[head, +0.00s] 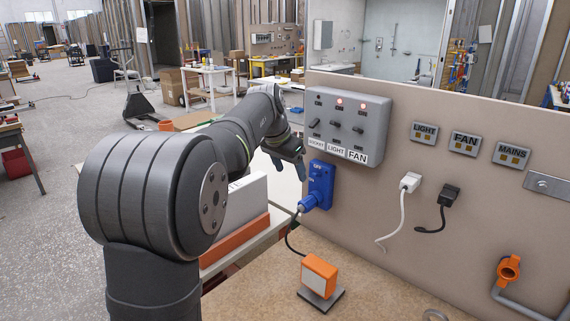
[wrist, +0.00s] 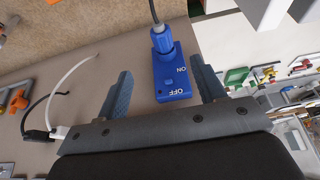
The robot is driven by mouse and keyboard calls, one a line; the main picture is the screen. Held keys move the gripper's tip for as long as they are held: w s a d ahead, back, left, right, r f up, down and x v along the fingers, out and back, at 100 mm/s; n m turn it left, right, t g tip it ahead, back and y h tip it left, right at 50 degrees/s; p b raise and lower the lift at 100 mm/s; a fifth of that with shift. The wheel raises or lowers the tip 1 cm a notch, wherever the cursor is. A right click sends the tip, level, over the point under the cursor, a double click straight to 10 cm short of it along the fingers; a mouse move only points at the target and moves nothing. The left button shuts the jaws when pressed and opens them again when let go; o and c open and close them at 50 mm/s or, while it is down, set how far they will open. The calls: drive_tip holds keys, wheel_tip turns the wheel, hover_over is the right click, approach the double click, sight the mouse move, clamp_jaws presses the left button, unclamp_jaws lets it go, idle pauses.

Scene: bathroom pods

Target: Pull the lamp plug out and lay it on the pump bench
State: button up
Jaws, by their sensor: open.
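The blue lamp plug (head: 308,203) sits in the lower end of a blue wall socket (head: 322,180) marked OFF and ON. Its dark cord runs down towards an orange lamp (head: 321,276) with a pale front, on a brown bench top (head: 250,293). In the wrist view, the plug (wrist: 162,42) is in the socket (wrist: 172,80), beyond the fingertips. My gripper (wrist: 161,80) is open and empty, its fingers on either side of the socket in that view, apart from the plug. In the head view my arm partly hides the gripper (head: 287,167). I cannot tell which surface is the pump bench.
Above the socket is a grey switch box (head: 348,124) with levers and two red lights. A white plug (head: 410,183) and a black plug (head: 449,193) with cords are on the panel to the right. An orange fitting (head: 509,269) is lower right. Bench space lies around the lamp.

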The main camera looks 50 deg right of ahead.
sight(302, 204)
drive_tip(key=x, duration=1.5)
drive_tip(key=shift+d+f, duration=0.2)
drive_tip(key=shift+f, duration=0.15)
drive_tip(key=c, duration=1.2)
